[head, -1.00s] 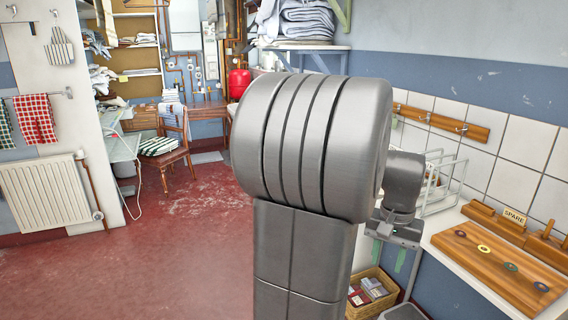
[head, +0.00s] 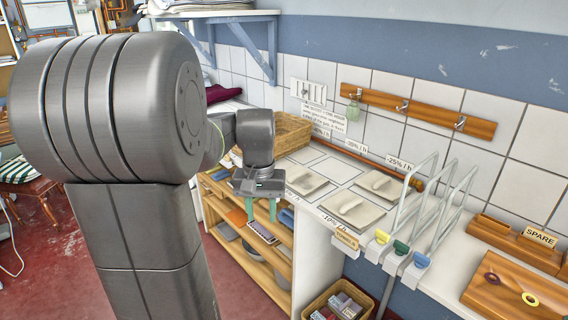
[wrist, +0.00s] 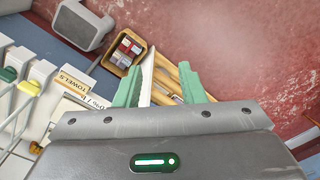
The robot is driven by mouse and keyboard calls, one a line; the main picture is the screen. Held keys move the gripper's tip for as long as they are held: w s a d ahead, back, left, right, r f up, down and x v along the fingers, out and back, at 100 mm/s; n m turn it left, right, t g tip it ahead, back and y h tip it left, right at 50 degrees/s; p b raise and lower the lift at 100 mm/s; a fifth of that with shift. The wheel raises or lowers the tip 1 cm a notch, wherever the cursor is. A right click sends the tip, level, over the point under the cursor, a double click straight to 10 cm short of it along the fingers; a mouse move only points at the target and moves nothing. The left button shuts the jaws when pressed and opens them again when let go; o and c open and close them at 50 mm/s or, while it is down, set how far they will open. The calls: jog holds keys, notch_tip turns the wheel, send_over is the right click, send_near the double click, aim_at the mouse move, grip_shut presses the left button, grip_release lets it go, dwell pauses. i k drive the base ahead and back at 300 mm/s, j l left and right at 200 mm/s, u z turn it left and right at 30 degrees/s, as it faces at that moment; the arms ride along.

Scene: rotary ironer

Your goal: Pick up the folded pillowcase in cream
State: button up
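Several flat cream or beige folded pieces lie on the white counter in the head view. One is at the left (head: 308,181), one at the front (head: 352,208) and one behind it (head: 381,185). I cannot tell which of them, if any, is the cream pillowcase. My gripper (head: 261,208) points down with its green fingers apart, left of these pieces and in front of the wooden shelves. In the wrist view my gripper (wrist: 162,70) is also open, with nothing seen held between the fingers.
A wooden shelf unit (head: 262,262) holds folded items. A wicker basket (head: 285,133) stands at the counter's back left. White wire racks (head: 432,215) with coloured tabs stand right of the cream pieces. A crate (head: 337,301) sits low below the counter. Red floor is open at left.

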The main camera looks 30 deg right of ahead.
aim_at(304, 182)
jog(key=i+z, duration=0.2)
jog(key=i, duration=0.3)
jog(key=i+j+z, duration=0.2)
jog(key=i, duration=0.25)
jog(key=i+z, duration=0.15)
jog(key=i, duration=0.35)
jog(key=i+z, duration=0.3)
jog(key=z, duration=0.2)
jog(key=i+j+z, duration=0.1)
jog(key=i+z, duration=0.2)
jog(key=z, duration=0.15)
